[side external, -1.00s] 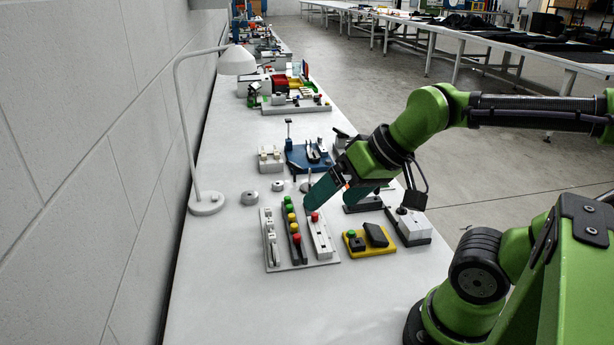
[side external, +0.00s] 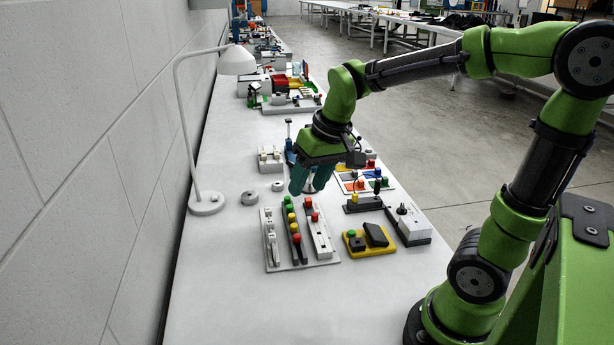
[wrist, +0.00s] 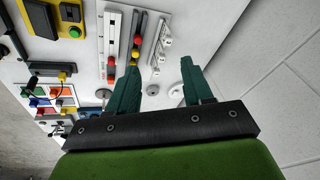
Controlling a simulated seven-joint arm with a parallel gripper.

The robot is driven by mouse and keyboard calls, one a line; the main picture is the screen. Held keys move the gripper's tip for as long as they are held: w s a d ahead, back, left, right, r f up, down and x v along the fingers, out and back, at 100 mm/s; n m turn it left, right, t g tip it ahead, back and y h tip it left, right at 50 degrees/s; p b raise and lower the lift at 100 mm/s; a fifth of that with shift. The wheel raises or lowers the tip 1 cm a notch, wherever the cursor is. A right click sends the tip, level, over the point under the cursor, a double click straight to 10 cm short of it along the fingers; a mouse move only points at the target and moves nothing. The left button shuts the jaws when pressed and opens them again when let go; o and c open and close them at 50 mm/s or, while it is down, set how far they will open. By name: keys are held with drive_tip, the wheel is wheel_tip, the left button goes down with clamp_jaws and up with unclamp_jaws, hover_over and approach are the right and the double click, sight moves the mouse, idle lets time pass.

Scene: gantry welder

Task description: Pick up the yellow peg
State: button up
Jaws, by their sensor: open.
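Yellow round pieces (side external: 291,217) sit in a dark strip on the grey board (side external: 272,258), between green ones and a red one. In the wrist view a yellow piece (wrist: 136,54) shows just beyond the left fingertip. Another small yellow piece (side external: 354,198) stands on a black block (side external: 364,205) to the right; it also shows in the wrist view (wrist: 62,76). I cannot tell which of these is the yellow peg. My gripper (side external: 308,189) points down, open and empty, behind the far end of the strips. It also shows in the wrist view (wrist: 160,66).
A white lamp (side external: 207,203) stands by the wall on the left. A yellow box (side external: 370,249) and a grey-white box (side external: 410,228) stand on the right. A blue fixture (side external: 290,150) is partly hidden behind my gripper. The near part of the white table (side external: 270,310) is clear.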

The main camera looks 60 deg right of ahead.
drive_tip(key=w+d+f+n+g, duration=0.2)
drive_tip(key=w+d+f+g, duration=0.1)
drive_tip(key=w+d, duration=0.3)
drive_tip(key=n+h, duration=0.1)
drive_tip(key=n, duration=0.1)
hover_over(294, 225)
drive_tip(key=shift+g, duration=0.3)
drive_tip(key=f, duration=0.9)
drive_tip(key=shift+s+a+f, duration=0.2)
drive_tip(key=shift+s+f, duration=0.05)
drive_tip(key=shift+s, duration=0.05)
drive_tip(key=f, duration=0.6)
drive_tip(key=shift+w+d+f, duration=0.2)
drive_tip(key=shift+w, duration=0.1)
clamp_jaws()
